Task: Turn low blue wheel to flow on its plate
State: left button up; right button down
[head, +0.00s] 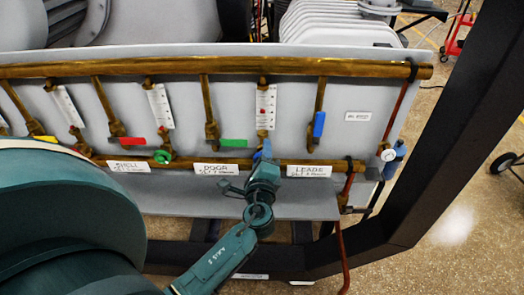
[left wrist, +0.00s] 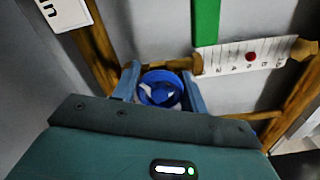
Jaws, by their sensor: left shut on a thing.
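The low blue wheel (left wrist: 160,88) sits between the two fingers of my left gripper (left wrist: 162,86) in the left wrist view, and the gripper is shut on it. In the head view my left gripper (head: 264,164) reaches up to the lower brass pipe and mostly hides the wheel, leaving a bit of blue. A white scale plate with a red dot (head: 266,107) stands straight above the wheel; a scale plate (left wrist: 245,56) with a red dot also shows in the left wrist view. The dot is around mid-scale. My right gripper is not in view.
A green lever (head: 234,142) is left of the wheel, and a blue lever (head: 319,124) is up to its right. A green wheel (head: 162,157) sits farther left. White labels (head: 309,171) line the lower pipe (head: 280,162). A dark frame post (head: 450,120) stands right.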

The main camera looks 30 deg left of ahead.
pick_arm(q)
jog(key=shift+w+r+m+p, duration=0.15)
jog(key=shift+m+p, duration=0.3)
jog(key=shift+m, duration=0.45)
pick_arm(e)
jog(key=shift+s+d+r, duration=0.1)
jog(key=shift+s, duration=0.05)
pick_arm(q)
jog(key=o, duration=1)
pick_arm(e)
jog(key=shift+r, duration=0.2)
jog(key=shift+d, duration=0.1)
